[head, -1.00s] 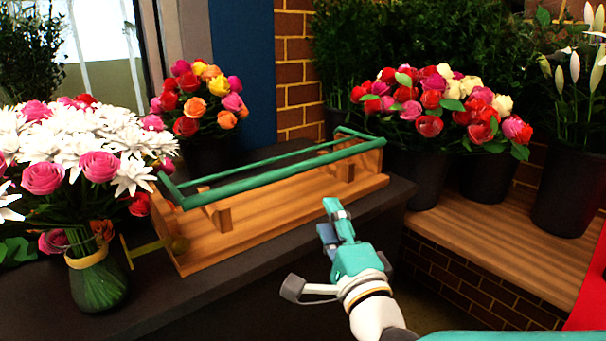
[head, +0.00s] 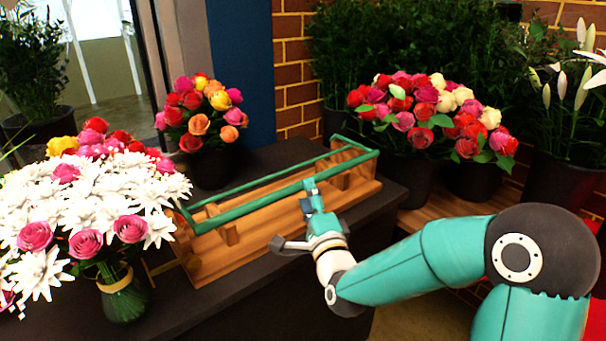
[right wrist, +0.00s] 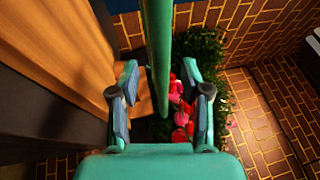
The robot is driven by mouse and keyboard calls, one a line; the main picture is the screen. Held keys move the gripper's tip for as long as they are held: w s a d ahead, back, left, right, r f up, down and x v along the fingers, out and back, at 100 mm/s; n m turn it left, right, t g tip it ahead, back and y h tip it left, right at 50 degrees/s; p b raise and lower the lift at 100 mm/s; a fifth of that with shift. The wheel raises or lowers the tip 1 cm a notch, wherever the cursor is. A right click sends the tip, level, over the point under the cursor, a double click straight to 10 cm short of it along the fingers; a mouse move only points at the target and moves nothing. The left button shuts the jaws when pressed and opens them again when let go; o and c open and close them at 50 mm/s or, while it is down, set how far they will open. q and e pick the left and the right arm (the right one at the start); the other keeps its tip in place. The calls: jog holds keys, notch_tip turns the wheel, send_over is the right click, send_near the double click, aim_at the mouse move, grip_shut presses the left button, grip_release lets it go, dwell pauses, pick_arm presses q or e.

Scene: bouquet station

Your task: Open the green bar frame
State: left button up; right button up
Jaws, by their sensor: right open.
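The green bar frame (head: 250,213) lies level over a wooden stand (head: 222,260) on the dark counter. Its long front bar runs from lower left to upper right in the head view. My right gripper (head: 308,197) is at that front bar, right of its middle. In the right wrist view the green bar (right wrist: 158,50) runs between the two spread fingers of my right gripper (right wrist: 168,90), with gaps on both sides. The gripper is open. It hides a small part of the bar and stand in the head view. My left gripper is not in view.
A glass vase (head: 124,298) of white and pink flowers stands left of the stand. A rose bouquet (head: 201,112) stands behind it. Dark buckets (head: 412,178) of roses stand at the right, by a brick wall (head: 293,66). The counter's front part (head: 225,310) is clear.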

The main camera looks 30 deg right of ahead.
aim_at(282, 173)
jog(key=shift+p+x, duration=0.4)
jog(key=shift+x, duration=1.7)
grip_shut()
